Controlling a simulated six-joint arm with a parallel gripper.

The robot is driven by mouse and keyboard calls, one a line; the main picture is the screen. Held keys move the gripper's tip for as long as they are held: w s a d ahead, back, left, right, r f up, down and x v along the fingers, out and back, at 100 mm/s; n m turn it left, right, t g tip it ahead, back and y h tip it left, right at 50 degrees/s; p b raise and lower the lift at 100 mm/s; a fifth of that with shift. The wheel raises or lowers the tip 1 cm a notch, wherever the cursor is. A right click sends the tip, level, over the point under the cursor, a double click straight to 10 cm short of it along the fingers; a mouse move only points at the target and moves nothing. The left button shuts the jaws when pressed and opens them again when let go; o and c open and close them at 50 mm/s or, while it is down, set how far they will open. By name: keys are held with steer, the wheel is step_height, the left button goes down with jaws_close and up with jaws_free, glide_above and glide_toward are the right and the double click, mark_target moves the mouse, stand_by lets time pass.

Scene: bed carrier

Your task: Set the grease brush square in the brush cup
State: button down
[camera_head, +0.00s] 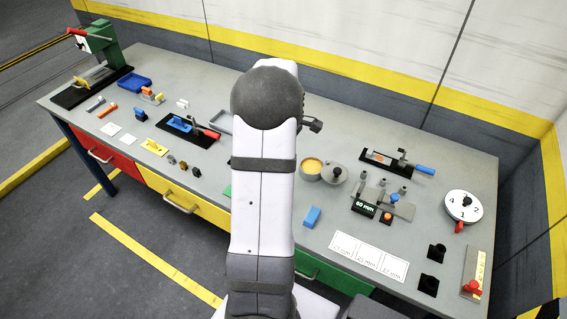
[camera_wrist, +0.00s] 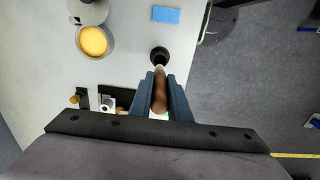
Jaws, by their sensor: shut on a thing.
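My gripper (camera_wrist: 160,88) is shut on the grease brush (camera_wrist: 159,98), which has a brown wooden handle and a pale lower part. The brush cup (camera_wrist: 158,54) is a small round black cup just beyond the fingertips in the wrist view. The brush's pale end overlaps the near side of the cup's mouth in that view. I cannot tell whether it is inside the cup or above it. In the head view my arm hides the fingers, the brush and the cup.
A grease tin (camera_head: 312,167) with orange content and a blue block (camera_head: 312,217) stand near the cup. White labelled cards (camera_head: 368,257), two black sockets (camera_head: 437,252) and a numbered dial (camera_head: 463,206) are farther right. The bench (camera_head: 335,140) edge is close to the cup.

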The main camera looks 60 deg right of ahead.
steer(key=shift+f+b, duration=1.45)
steer(key=shift+f, duration=1.1)
steer(key=shift+f+b, duration=1.35)
steer(key=shift+f, duration=1.4)
steer(key=c, duration=1.6)
jaws_free()
steer(key=shift+r+b, duration=1.15)
steer(key=shift+r, duration=2.55)
